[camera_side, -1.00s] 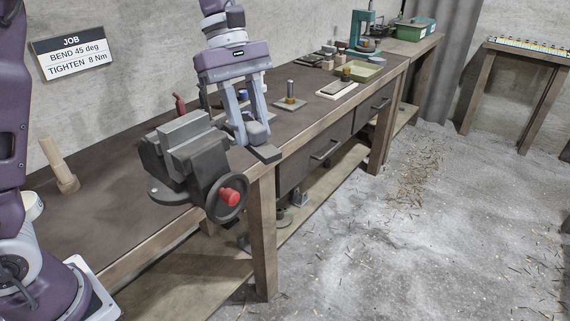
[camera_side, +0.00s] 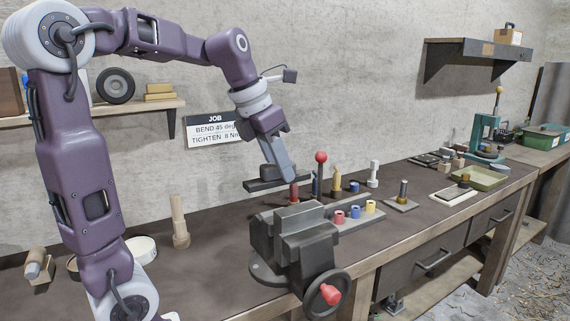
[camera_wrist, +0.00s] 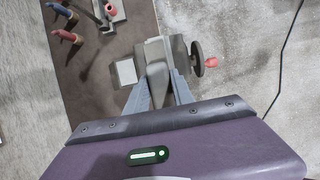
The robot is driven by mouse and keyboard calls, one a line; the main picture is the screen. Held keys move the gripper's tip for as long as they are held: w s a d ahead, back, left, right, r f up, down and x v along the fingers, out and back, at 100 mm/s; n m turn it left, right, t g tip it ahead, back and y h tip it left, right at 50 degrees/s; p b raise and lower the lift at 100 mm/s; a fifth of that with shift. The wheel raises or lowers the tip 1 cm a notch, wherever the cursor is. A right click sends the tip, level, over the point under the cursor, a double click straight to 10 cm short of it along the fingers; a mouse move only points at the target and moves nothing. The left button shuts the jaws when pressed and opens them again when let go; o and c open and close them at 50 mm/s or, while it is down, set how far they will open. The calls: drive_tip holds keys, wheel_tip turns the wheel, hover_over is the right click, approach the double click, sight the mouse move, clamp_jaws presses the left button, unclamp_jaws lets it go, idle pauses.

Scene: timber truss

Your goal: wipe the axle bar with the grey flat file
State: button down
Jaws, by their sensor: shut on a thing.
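My gripper (camera_side: 284,176) is above and behind the vise in the side view, its fingers slanting down. It is shut on a dark flat tool with a raised block on top, seemingly the grey flat file (camera_side: 262,184). The tool is held clear of the bench, roughly level. In the wrist view a grey piece (camera_wrist: 157,78) shows between the fingers. I cannot pick out the axle bar for certain in either view.
The grey vise (camera_side: 305,247) with a red-handled wheel stands at the bench's front edge. A red-knobbed lever (camera_side: 320,172) rises close to my gripper. A rack with coloured pieces (camera_side: 355,213) lies right of it. A wooden peg (camera_side: 179,222) stands left.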

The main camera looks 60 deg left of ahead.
hover_over(287, 211)
drive_tip(key=s, duration=0.2)
drive_tip(key=shift+w+f, duration=0.15)
drive_tip(key=shift+f, duration=2.55)
drive_tip(key=shift+w+x, duration=0.25)
drive_tip(key=shift+x, duration=0.85)
drive_tip(key=shift+w, duration=4.45)
drive_tip(key=shift+s+r, duration=0.1)
drive_tip(key=shift+s, duration=5)
drive_tip(key=shift+r, duration=4.15)
